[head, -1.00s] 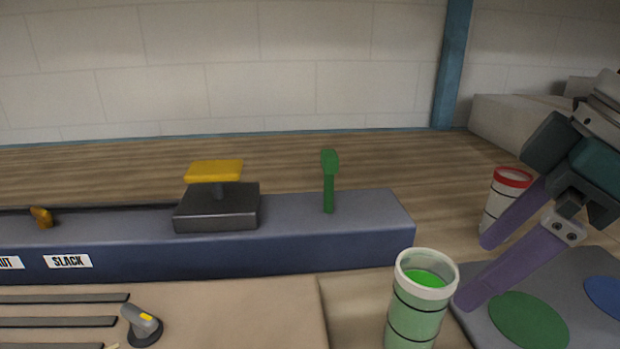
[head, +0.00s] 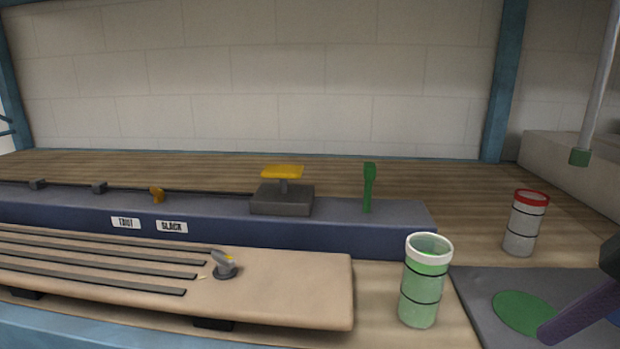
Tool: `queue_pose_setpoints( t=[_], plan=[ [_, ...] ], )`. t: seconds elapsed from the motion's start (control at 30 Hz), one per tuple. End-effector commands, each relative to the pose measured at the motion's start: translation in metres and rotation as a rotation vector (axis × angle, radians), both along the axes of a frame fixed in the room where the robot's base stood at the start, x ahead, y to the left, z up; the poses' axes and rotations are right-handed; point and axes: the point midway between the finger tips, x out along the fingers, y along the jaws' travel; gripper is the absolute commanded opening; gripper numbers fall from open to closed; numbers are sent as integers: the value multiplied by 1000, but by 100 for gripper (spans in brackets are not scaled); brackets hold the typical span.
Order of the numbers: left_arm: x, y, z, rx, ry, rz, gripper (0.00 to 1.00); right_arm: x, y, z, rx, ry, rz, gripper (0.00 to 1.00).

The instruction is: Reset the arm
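Of my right gripper, only a purple finger (head: 582,314) and part of a dark body show at the lower right edge, over the grey mat (head: 478,297). The other finger is not clearly visible, so I cannot tell its opening. No object shows at the visible finger. My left gripper is out of view.
A green cup (head: 421,285) stands left of the mat; a red-rimmed cup (head: 524,225) stands behind it. A long blue rail (head: 340,232) carries a yellow-topped block (head: 282,200) and green lever (head: 369,188). A beige grooved board (head: 300,290) lies in front. A grey rod (head: 598,85) hangs at right.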

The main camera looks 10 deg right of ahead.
Motion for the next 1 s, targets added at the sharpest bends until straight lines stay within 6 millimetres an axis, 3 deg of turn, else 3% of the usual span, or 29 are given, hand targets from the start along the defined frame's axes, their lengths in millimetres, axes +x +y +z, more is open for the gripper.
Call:
queue_pose_setpoints(
  t=[0.23, 0.43, 0.57, 0.87, 1.0],
  plan=[
    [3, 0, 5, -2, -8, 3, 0, -15, 39, -19, 37, -34, 30, 100],
    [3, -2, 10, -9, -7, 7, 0, -34, 61, -34, 61, -54, -48, 100],
    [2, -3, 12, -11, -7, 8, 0, -52, 61, -44, 47, -38, -165, 100],
    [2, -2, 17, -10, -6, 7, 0, -113, 32, -65, -61, 97, -456, 100],
    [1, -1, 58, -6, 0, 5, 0, -113, 28, -23, -74, 94, -459, 100]
  ],
)
